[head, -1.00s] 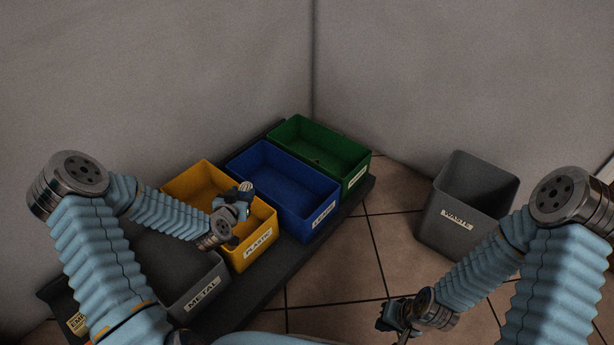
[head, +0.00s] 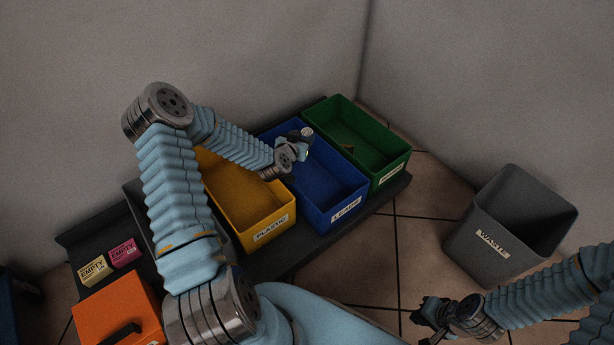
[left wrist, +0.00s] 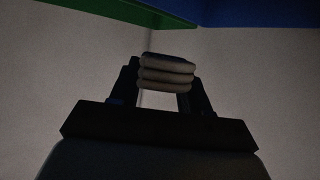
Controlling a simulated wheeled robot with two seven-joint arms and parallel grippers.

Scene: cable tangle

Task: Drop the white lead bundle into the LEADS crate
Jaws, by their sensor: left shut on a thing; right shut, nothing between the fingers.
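The white lead bundle (left wrist: 166,72) is a small stack of pale coils between the fingers in the left wrist view. In the head view only a small pale bit of it (head: 307,131) shows at the fingertips. My left gripper (head: 302,142) is shut on it. In the head picture they appear over the far part of the blue LEADS crate (head: 347,212), near its side with the green crate; exact height cannot be told. The visible crate floor looks empty. My right gripper (head: 426,318) is shut and empty, low over the floor at the bottom right.
A yellow PLASTIC crate (head: 265,229) stands left of the LEADS crate, a green crate (head: 393,170) right of it. A grey WASTE bin (head: 486,240) stands apart at right. An orange box (head: 112,308) and two labelled EMPTY pieces (head: 93,270) are at lower left.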

